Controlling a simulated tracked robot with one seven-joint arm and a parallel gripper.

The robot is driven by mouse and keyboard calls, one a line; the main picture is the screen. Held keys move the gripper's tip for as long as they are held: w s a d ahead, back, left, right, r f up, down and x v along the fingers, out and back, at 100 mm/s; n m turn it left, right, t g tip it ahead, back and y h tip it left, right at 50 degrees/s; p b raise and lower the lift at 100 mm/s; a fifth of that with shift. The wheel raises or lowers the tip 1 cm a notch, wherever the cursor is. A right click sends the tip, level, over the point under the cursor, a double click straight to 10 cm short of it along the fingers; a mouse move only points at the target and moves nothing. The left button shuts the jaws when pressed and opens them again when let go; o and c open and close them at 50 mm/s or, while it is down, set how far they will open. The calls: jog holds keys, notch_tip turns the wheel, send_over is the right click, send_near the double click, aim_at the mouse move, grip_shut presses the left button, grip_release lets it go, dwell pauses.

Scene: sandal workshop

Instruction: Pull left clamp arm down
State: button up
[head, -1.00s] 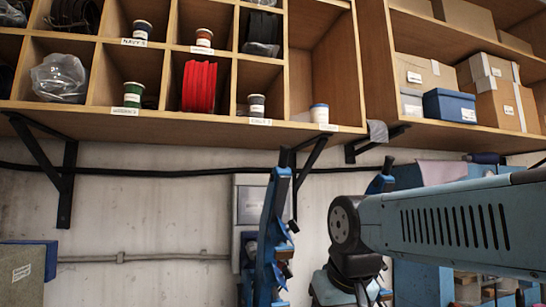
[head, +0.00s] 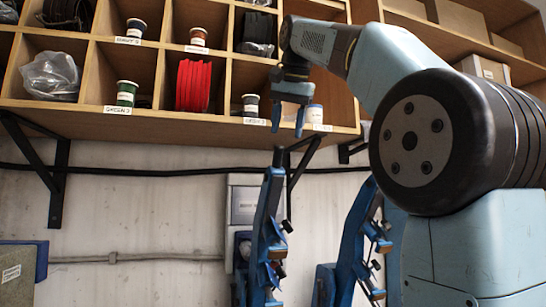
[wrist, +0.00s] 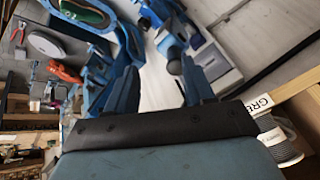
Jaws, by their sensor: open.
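The left clamp arm (head: 267,235) is a tall blue upright part with black knobs, standing raised in the head view. A second, similar blue clamp arm (head: 357,235) stands to its right. My gripper (head: 288,125) points down above the top of the left clamp arm, in front of the shelf edge. Its two blue fingers are apart, with nothing visible between them. In the wrist view my gripper (wrist: 158,92) is also open, and blue machine parts lie beyond the fingers. I cannot tell there which part is the left clamp arm.
A wooden cubby shelf (head: 180,121) with labelled spools and a red roll (head: 194,86) is close behind my gripper. Black brackets (head: 60,175) hold it to the wall. A grey wall box (head: 243,205) is behind the left clamp arm. An orange-handled tool (wrist: 65,72) shows in the wrist view.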

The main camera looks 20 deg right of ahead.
jog(key=m, duration=0.2)
send_near(278, 166)
jog(key=x, duration=0.5)
jog(key=w+x, duration=0.1)
jog(key=x, duration=0.1)
jog(key=shift+w+d+r, duration=0.1)
jog(key=shift+w, duration=0.2)
dwell(0.6)
jog(key=shift+c, duration=0.5)
grip_shut()
